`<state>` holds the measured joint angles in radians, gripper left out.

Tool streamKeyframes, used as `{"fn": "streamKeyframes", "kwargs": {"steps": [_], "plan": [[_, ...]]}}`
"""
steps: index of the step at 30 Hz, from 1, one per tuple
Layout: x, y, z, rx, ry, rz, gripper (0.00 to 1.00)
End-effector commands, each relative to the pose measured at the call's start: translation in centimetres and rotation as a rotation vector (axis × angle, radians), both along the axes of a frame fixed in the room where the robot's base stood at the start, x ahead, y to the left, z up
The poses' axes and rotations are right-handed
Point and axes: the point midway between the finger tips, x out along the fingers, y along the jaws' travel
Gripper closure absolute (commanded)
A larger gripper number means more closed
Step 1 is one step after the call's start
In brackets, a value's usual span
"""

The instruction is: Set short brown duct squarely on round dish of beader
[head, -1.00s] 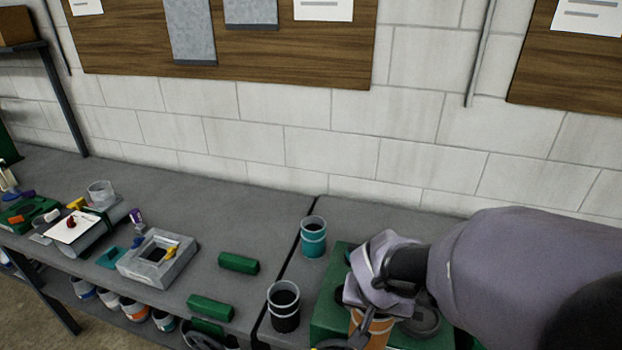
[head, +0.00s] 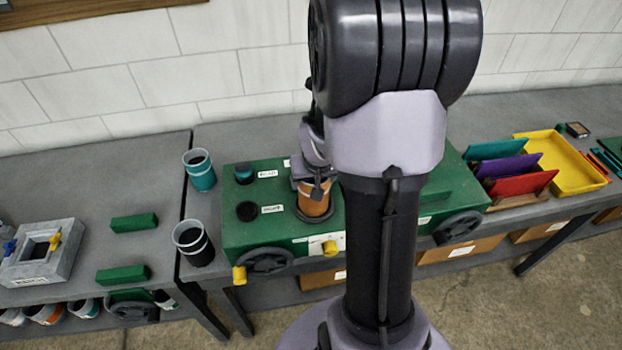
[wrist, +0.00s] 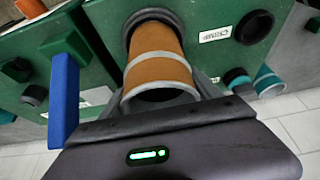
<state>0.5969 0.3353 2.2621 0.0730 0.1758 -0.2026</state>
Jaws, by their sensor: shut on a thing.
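The short brown duct (head: 314,198) stands roughly upright at the round dish (head: 302,215) of the green beader (head: 240,232). In the wrist view the brown duct (wrist: 158,68) has a pale band and a grey rim at its near end. Its far end lies within the dark ring of the dish (wrist: 133,18). I cannot tell whether it is fully seated or square. My gripper (head: 317,188) is shut on the duct near its upper end; its fingers are partly hidden in the head view. The gripper body fills the bottom of the wrist view.
A black knob (head: 247,211) and a teal knob (head: 244,173) sit left of the dish. A teal cup (head: 200,172) and a black cup (head: 193,243) stand beside the beader. A blue bar (wrist: 63,100) rises near my gripper. Divider panels and a yellow tray (head: 575,172) lie right.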

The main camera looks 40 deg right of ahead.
Motion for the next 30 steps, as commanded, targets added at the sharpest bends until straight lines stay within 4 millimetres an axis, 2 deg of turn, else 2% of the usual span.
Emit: {"fn": "streamKeyframes", "kwargs": {"steps": [7, 8, 10, 19, 22, 30], "plan": [[0.0, 0.0, -0.4, -0.001, -0.001, 0.001, 0.78], [0.0, 0.0, -0.3, 0.000, 0.000, 0.001, 0.22], [0.0, 0.0, -0.3, 0.000, 0.000, 0.001, 0.08], [0.0, 0.1, -0.2, 0.000, 0.000, 0.001, 0.06], [-0.1, 0.1, 0.6, 0.000, 0.000, 0.000, 0.06], [-2.1, 1.3, 6.7, -0.003, -0.004, 0.000, 0.06]]}}
